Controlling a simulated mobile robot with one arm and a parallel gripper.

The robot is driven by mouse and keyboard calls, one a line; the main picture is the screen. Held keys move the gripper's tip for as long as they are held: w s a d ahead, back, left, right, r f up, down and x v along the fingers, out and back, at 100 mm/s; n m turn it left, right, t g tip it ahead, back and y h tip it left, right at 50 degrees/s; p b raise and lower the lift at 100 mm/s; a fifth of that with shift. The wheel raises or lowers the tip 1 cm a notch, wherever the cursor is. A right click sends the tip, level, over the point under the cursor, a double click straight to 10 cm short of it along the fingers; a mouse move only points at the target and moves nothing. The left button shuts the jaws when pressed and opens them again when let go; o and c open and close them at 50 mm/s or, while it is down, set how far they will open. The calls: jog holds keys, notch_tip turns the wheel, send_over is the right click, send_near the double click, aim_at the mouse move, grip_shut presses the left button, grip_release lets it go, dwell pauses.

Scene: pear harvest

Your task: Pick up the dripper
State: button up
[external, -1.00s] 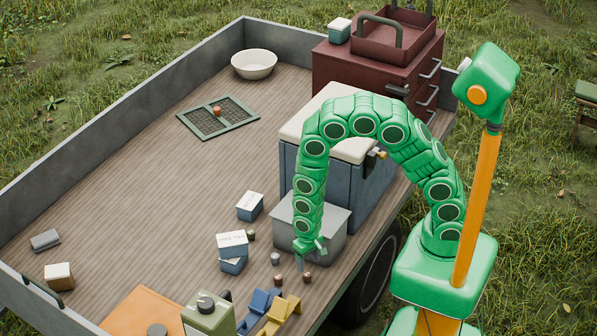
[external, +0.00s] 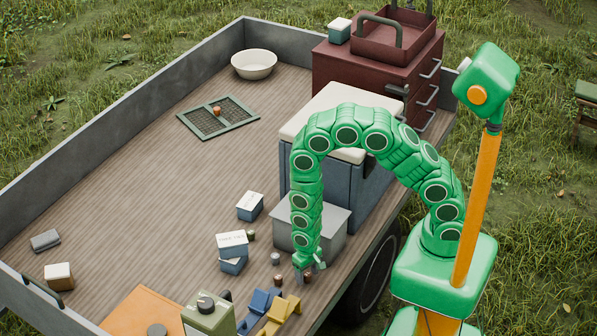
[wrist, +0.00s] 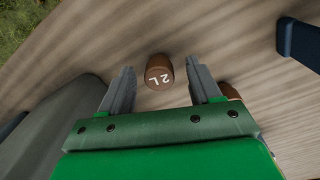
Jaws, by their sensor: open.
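A small brown dripper (wrist: 159,76) marked "2 L" stands on the plank bed in the wrist view. It lies between the fingertips of my open gripper (wrist: 160,78), slightly nearer the left finger, with a gap on both sides. A second brown piece (wrist: 231,91) is partly hidden behind the right finger. In the external view, my gripper (external: 304,272) hangs low over the bed. One brown piece (external: 308,278) is right at its fingers and another (external: 280,279) is to its left.
A grey box (external: 335,222) stands close behind my gripper. A blue piece (external: 258,303) and a yellow piece (external: 279,312) lie in front. The bed's right edge is near.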

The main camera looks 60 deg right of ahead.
aim_at(307, 273)
jog(key=shift+f, duration=0.55)
jog(key=shift+c, duration=0.2)
jog(key=c, duration=1.1)
jog(key=shift+o, duration=0.2)
jog(key=shift+r, duration=0.1)
jog(key=shift+d+r, duration=0.1)
jog(key=shift+r, duration=4.9)
